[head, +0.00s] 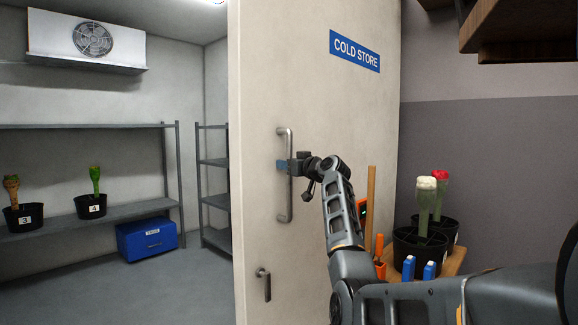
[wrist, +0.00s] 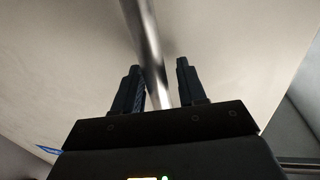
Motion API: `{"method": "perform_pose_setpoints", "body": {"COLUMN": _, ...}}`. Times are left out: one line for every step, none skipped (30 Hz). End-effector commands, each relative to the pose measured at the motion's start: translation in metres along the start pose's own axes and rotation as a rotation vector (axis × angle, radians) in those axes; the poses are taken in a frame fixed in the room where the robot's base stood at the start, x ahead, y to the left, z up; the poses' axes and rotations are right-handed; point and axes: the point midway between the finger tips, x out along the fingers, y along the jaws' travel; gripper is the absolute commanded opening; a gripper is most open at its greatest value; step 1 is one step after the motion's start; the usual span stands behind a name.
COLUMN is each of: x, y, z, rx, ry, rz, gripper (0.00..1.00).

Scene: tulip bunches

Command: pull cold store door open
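The cold store door (head: 315,110) is a pale panel with a blue "COLD STORE" sign (head: 355,51). It stands open, with the room inside visible to its left. A vertical metal bar handle (head: 288,205) is on the door's face. My gripper (head: 284,166) is at the handle's middle. In the wrist view the bar (wrist: 152,45) passes between the two dark fingers of my gripper (wrist: 158,80). The left finger is close to the bar; a gap shows between the bar and the right finger. Whether either finger touches the bar is unclear.
A lever (head: 265,284) sits lower on the door. Inside, a shelf (head: 120,213) holds two numbered pots, with a blue box (head: 147,239) below it. Right of the door, a wooden surface (head: 455,262) carries black pots and tools near my arm. A dark wooden shelf (head: 515,30) overhangs at upper right.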

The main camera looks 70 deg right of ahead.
Motion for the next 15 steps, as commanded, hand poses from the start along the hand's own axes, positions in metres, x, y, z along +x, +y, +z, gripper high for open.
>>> {"method": "perform_pose_setpoints", "body": {"x": 0.0, "y": 0.001, "z": 0.0, "rx": 0.0, "ry": 0.001, "rz": 0.001, "gripper": 0.46}}
{"method": "perform_pose_setpoints", "body": {"x": 0.0, "y": 0.001, "z": 0.0, "rx": 0.0, "ry": 0.001, "rz": 0.001, "gripper": 0.46}}
{"method": "perform_pose_setpoints", "body": {"x": -0.001, "y": 0.001, "z": 0.0, "rx": 0.0, "ry": 0.001, "rz": 0.002, "gripper": 0.46}}
{"method": "perform_pose_setpoints", "body": {"x": -0.001, "y": 0.001, "z": 0.0, "rx": 0.0, "ry": 0.001, "rz": 0.002, "gripper": 0.46}}
{"method": "perform_pose_setpoints", "body": {"x": -0.001, "y": 0.001, "z": 0.0, "rx": 0.001, "ry": 0.001, "rz": 0.002, "gripper": 0.46}}
{"method": "perform_pose_setpoints", "body": {"x": -0.001, "y": 0.001, "z": 0.0, "rx": 0.001, "ry": 0.001, "rz": 0.002, "gripper": 0.46}}
{"method": "perform_pose_setpoints", "body": {"x": -0.001, "y": 0.001, "z": 0.0, "rx": 0.001, "ry": 0.001, "rz": 0.002, "gripper": 0.46}}
{"method": "perform_pose_setpoints", "body": {"x": -0.001, "y": 0.001, "z": 0.0, "rx": 0.001, "ry": 0.001, "rz": 0.002, "gripper": 0.46}}
{"method": "perform_pose_setpoints", "body": {"x": -0.002, "y": 0.002, "z": 0.0, "rx": 0.001, "ry": 0.002, "rz": 0.003, "gripper": 0.46}}
{"method": "perform_pose_setpoints", "body": {"x": -0.004, "y": 0.002, "z": 0.0, "rx": 0.001, "ry": 0.002, "rz": 0.003, "gripper": 0.46}}
{"method": "perform_pose_setpoints", "body": {"x": -0.006, "y": 0.002, "z": 0.0, "rx": 0.001, "ry": 0.002, "rz": 0.003, "gripper": 0.46}}
{"method": "perform_pose_setpoints", "body": {"x": -0.009, "y": 0.002, "z": 0.0, "rx": 0.001, "ry": 0.003, "rz": 0.004, "gripper": 0.46}}
{"method": "perform_pose_setpoints", "body": {"x": -0.013, "y": 0.002, "z": 0.0, "rx": 0.001, "ry": 0.003, "rz": 0.004, "gripper": 0.46}}
{"method": "perform_pose_setpoints", "body": {"x": -0.016, "y": 0.002, "z": 0.0, "rx": 0.001, "ry": 0.003, "rz": 0.003, "gripper": 0.46}}
{"method": "perform_pose_setpoints", "body": {"x": -0.022, "y": 0.002, "z": 0.001, "rx": 0.0, "ry": 0.002, "rz": 0.004, "gripper": 0.46}}
